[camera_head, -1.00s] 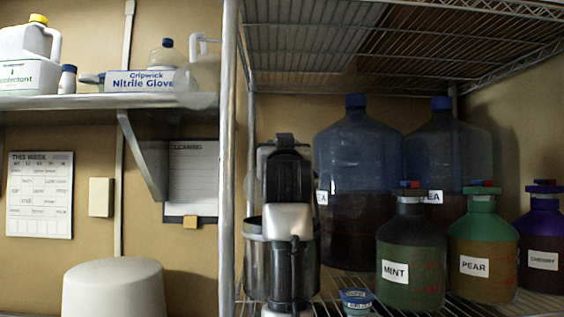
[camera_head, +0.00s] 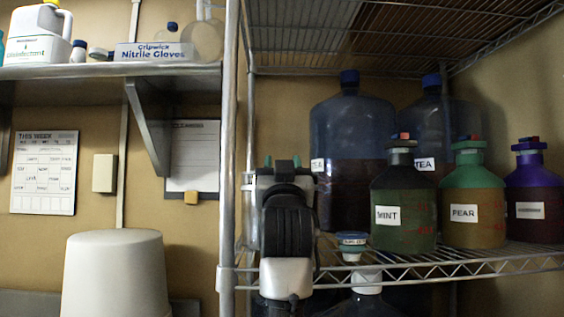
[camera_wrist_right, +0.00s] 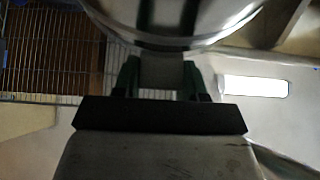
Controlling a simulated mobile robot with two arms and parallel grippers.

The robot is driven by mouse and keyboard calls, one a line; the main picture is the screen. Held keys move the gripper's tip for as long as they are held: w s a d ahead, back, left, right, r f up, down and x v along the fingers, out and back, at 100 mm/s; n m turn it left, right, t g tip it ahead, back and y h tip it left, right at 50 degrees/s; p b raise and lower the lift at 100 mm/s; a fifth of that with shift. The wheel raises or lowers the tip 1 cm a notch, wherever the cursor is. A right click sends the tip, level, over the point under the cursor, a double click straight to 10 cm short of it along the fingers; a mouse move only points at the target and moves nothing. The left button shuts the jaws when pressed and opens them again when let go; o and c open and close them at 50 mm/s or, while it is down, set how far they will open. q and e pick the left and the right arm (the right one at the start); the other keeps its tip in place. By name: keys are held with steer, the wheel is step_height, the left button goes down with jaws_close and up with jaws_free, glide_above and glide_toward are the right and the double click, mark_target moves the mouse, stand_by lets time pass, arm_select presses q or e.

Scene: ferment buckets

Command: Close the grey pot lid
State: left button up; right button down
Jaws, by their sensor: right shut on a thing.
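My right gripper (camera_head: 283,166) is at the left end of the wire shelf in the head view, and its wrist hides much of what is behind it. In the right wrist view the gripper (camera_wrist_right: 161,78) is shut on a short grey tab at the edge of a shiny, rounded metal part, which I take for the grey pot lid (camera_wrist_right: 165,38). A pale, shiny strip of the pot (camera_head: 253,215) shows left of my wrist in the head view. How far the lid stands open cannot be told. My left gripper is not in view.
The mint bottle (camera_head: 403,220), pear bottle (camera_head: 466,210) and large blue jugs (camera_head: 350,130) stand farther right. A shelf post (camera_head: 229,150) is close on the left. A white bin (camera_head: 115,275) is lower left.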

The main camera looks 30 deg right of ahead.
steer(key=shift+w+f, duration=0.25)
steer(key=shift+f, duration=0.45)
steer(key=c, duration=0.9)
jaws_free()
steer(key=o, duration=0.3)
steer(key=shift+s+a, duration=0.1)
steer(key=shift+a, duration=0.05)
steer(key=shift+d, duration=0.3)
steer(key=shift+r, duration=0.1)
steer(key=r, duration=0.4)
steer(key=shift+s+d+r, duration=0.15)
steer(key=shift+s+r, duration=0.1)
steer(key=shift+r, duration=0.05)
steer(key=s+d+r, duration=0.5)
steer(key=s+r, duration=0.1)
steer(key=s, duration=0.4)
steer(key=shift+r+b, duration=0.25)
steer(key=shift+b, duration=0.15)
